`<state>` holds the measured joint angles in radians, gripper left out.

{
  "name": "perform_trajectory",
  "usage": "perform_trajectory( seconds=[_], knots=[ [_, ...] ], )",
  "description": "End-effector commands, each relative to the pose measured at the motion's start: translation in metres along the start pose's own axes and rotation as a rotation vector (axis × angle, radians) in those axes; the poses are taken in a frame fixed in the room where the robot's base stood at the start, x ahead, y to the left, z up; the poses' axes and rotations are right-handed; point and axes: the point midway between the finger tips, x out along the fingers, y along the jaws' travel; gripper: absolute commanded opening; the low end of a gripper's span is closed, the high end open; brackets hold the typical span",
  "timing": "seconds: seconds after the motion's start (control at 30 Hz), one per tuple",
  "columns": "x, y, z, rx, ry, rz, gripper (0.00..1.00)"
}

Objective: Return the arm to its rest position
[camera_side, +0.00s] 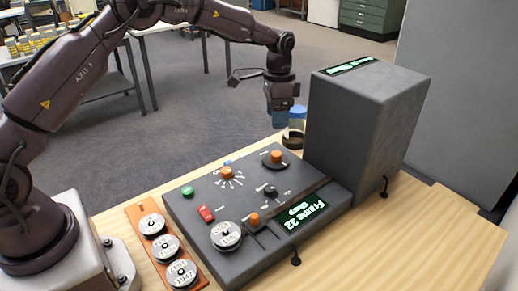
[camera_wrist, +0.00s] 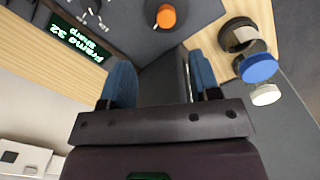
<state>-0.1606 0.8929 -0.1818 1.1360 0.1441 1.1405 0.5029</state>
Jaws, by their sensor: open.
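My gripper (camera_side: 279,118) hangs from my arm above the far edge of the grey control panel (camera_side: 180,205), pointing down. Its blue fingers are apart, with nothing between them in the wrist view (camera_wrist: 163,82). A jar with a blue lid (camera_side: 295,130) stands on the wooden table just right of my gripper in the side view, partly behind it. In the wrist view the jar (camera_wrist: 258,68) is to the right of the fingers and apart from them. The panel's lit display (camera_side: 306,212) reads "Frame 32 Sharp".
A tall grey box (camera_side: 365,120) stands right of my gripper. The panel has orange knobs (camera_side: 276,157), a red switch, a green button and a reel (camera_side: 226,235). An orange holder (camera_side: 135,215) with labelled reels lies beside my base. Bare wooden tabletop (camera_side: 410,240) shows at right.

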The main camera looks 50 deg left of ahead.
Motion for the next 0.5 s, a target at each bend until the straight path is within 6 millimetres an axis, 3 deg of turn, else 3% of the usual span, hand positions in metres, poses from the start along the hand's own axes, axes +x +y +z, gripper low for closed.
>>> perform_trajectory(
  seconds=[0.03, 0.13, 0.37, 0.5],
  knots=[
    [0.007, 0.007, 0.009, -0.031, -0.021, 0.014, 0.56],
    [-0.003, 0.021, 0.026, -0.102, -0.03, 0.014, 0.56],
    [-0.057, 0.059, 0.075, -0.254, 0.004, -0.028, 0.56],
    [-0.091, 0.088, 0.116, -0.346, 0.054, -0.06, 0.56]
  ],
)
